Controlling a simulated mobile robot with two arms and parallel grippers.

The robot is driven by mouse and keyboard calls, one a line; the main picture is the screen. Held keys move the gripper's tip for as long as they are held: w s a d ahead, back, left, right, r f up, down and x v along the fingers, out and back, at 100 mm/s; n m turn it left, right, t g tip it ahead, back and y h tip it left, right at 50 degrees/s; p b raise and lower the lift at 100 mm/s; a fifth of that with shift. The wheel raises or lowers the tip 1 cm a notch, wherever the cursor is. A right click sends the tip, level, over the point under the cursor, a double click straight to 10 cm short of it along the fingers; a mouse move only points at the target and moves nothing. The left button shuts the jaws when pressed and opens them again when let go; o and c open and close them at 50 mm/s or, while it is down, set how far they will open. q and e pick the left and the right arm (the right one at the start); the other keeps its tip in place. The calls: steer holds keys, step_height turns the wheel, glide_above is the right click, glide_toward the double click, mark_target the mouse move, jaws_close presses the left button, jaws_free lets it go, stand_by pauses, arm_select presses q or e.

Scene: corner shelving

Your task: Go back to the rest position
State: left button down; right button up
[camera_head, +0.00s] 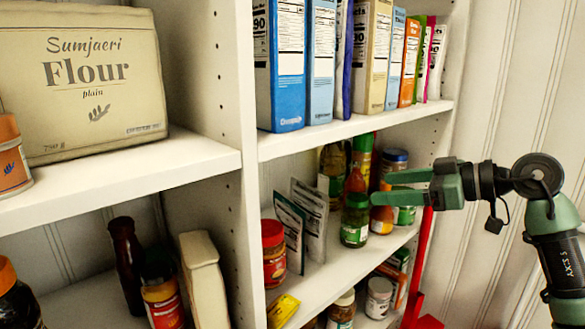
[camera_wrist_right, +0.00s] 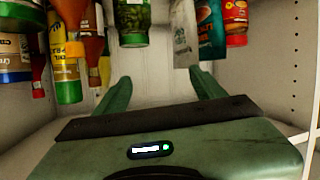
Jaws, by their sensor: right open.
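My right gripper (camera_head: 402,187) reaches in from the right in the head view, at the front of the middle shelf of the right-hand unit. Its two green fingers are apart and nothing is between them. My left gripper is not in view.
Several boxes (camera_head: 320,60) fill the shelf above the right arm. Jars (camera_head: 273,250) and packets (camera_head: 308,215) share the middle shelf (camera_head: 330,275). A flour bag (camera_head: 85,75) stands on the left shelf. A red upright object (camera_head: 420,265) stands below my right arm. Open room lies before the right wall.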

steer(key=s+a+r+n+t+y, duration=0.1)
steer(key=s+a+t+y, duration=0.2)
steer(key=a+t+y, duration=0.35)
steer(key=s+d+f+m+t+h, duration=0.1)
steer(key=s+d+f+m+h, duration=0.1)
steer(key=d+f+m+h, duration=0.55)
steer(key=s+d+f+m+t+h, duration=0.25)
steer(key=f+m+h, duration=0.55)
steer(key=f+h, duration=0.55)
steer(key=s+f+n+g, duration=0.1)
steer(key=s+f+g, duration=0.8)
steer(key=f, duration=0.7)
steer(key=s+a+f+n+g+y, duration=0.2)
steer(key=s+a+f+g, duration=0.15)
steer(key=s, duration=0.55)
steer(key=s+a+f+n+g+y, duration=0.25)
steer(key=s+f, duration=0.25)
steer(key=s, duration=0.4)
steer(key=s+f+g+h, duration=0.1)
steer(key=s+f+g, duration=0.15)
steer(key=f, duration=2.65)
steer(key=s+d+f, duration=0.2)
steer(key=s+f, duration=1.1)
steer(key=s, duration=0.3)
steer(key=shift+s+d+f, duration=0.25)
